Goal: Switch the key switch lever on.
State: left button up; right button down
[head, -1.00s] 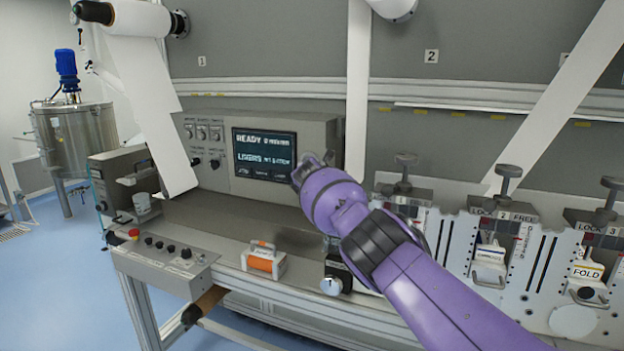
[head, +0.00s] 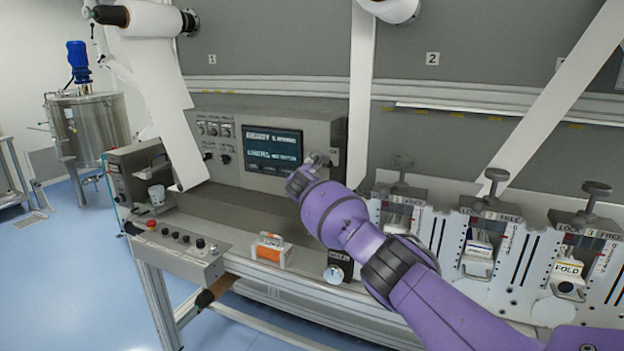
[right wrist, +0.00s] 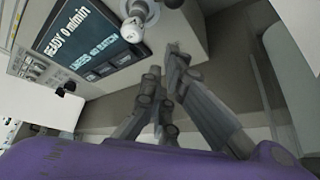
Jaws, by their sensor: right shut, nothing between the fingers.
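A small round silver fitting with a lever-like top (right wrist: 138,12) is on the grey panel beside the screen in the right wrist view. It looks like the key switch, but its position is hard to read. In the head view my right gripper (head: 316,164) is in front of the panel's right part, near the screen's lower right corner, and hides part of it. In the right wrist view my right gripper (right wrist: 164,72) has its fingers together and empty. Its tips are below the silver fitting and apart from it. My left gripper is not in view.
The control box has a lit screen (head: 268,150) and several knobs to its left. A lower button console (head: 180,245), an orange-and-white box (head: 270,250) and a round silver knob (head: 334,275) are in front. Clamp units with handles (head: 483,225) stand to the right.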

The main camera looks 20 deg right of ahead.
jog(key=shift+s+a+r, duration=0.1)
jog(key=shift+s+a, duration=0.5)
jog(key=shift+s, duration=0.1)
